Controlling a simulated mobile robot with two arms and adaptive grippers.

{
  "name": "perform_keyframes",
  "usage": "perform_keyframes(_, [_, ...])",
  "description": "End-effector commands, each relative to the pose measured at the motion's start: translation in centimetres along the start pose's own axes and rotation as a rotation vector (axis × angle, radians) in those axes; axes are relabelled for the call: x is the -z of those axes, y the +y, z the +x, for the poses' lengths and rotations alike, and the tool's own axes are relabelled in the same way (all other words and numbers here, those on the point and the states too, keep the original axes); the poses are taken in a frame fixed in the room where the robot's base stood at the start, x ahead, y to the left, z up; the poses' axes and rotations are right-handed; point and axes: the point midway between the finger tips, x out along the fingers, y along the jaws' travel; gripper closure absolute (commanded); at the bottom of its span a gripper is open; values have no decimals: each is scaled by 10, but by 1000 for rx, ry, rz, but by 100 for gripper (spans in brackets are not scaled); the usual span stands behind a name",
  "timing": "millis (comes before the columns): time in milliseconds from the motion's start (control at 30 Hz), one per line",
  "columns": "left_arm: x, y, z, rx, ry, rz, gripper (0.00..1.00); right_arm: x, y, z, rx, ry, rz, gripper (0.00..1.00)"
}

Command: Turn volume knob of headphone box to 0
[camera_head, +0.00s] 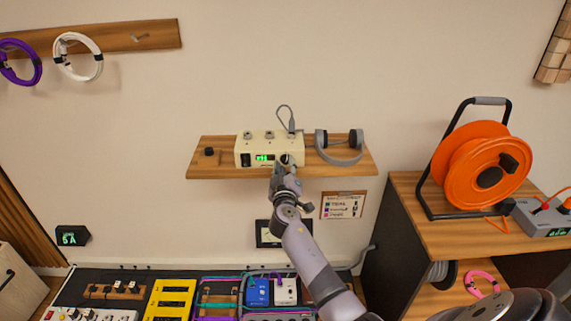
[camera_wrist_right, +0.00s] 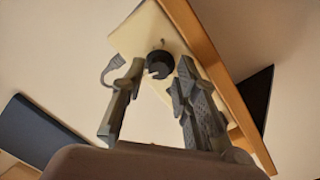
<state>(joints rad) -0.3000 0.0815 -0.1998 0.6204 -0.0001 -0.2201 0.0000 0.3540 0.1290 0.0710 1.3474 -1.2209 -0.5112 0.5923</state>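The headphone box (camera_head: 245,147) is a cream box on a wooden wall shelf. Its front has a lit green display (camera_head: 264,157), whose digits are too small to read surely. The dark round volume knob (camera_head: 286,159) is at the front's right side, partly hidden by my right gripper (camera_head: 285,170). In the right wrist view, the knob (camera_wrist_right: 159,66) shows between the spread fingertips of my right gripper (camera_wrist_right: 160,68). Gaps show on both sides of the knob. The fingers are open and hold nothing; their exact depth to the knob is hard to tell. My left gripper is not in view.
Grey headphones (camera_head: 341,152) lie on the shelf (camera_head: 205,172) right of the box, and a small black item (camera_head: 209,151) at its left. A cable rises from the box top. An orange cable reel (camera_head: 485,165) stands on a cabinet at right.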

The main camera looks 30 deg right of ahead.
Motion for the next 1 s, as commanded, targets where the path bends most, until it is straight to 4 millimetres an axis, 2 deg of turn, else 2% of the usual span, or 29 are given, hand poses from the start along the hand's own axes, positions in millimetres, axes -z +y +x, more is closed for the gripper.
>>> perform_keyframes(133, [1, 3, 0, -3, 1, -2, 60, 0, 0, 8, 0, 0, 1, 72])
perform_keyframes(433, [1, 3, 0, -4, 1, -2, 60, 0, 0, 10, 1, 0, 1, 72])
perform_keyframes(833, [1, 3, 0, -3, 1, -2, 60, 0, 0, 9, 1, 0, 1, 99])
perform_keyframes(1000, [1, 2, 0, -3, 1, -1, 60, 0, 0, 9, 1, 0, 1, 100])
